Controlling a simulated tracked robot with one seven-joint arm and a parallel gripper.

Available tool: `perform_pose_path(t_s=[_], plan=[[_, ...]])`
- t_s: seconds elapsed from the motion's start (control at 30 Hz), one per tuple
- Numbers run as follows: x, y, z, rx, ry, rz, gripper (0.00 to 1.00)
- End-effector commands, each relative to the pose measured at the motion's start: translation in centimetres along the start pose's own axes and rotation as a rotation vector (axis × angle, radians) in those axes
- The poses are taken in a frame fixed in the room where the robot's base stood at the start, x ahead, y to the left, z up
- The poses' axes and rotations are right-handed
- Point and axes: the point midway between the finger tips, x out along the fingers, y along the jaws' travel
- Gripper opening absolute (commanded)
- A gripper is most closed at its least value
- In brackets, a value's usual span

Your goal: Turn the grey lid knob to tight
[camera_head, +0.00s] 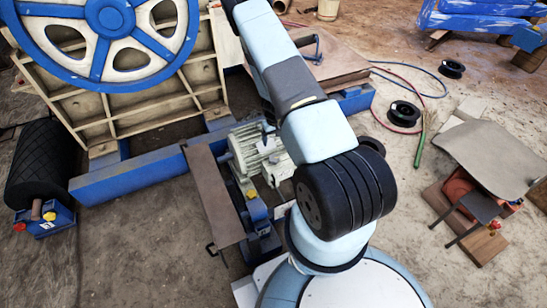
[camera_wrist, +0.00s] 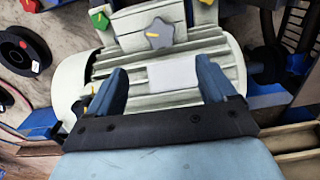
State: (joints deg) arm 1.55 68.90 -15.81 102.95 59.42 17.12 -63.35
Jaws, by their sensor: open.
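The grey lid knob (camera_wrist: 160,34) is star-shaped, with a small yellow mark on it. It sits at the top middle of the wrist view, on the pale ribbed motor housing (camera_wrist: 140,84). In the head view the motor (camera_head: 262,152) is partly behind my arm, and I cannot make out the grey knob or gripper.
A large blue-and-white flywheel (camera_head: 104,44) stands at the upper left, above a blue frame beam (camera_head: 130,178). Black spools (camera_head: 404,114) and hoses lie on the right floor. A grey-topped seat-like object (camera_head: 490,158) stands far right.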

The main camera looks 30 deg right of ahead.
Motion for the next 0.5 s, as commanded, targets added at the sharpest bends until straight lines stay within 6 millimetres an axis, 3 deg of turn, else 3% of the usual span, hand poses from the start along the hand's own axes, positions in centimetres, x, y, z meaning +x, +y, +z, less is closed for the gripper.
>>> perform_pose_path(t_s=[0.5], plan=[[7.3,0.0,0.1,0.001,-0.001,0.000,0.84]])
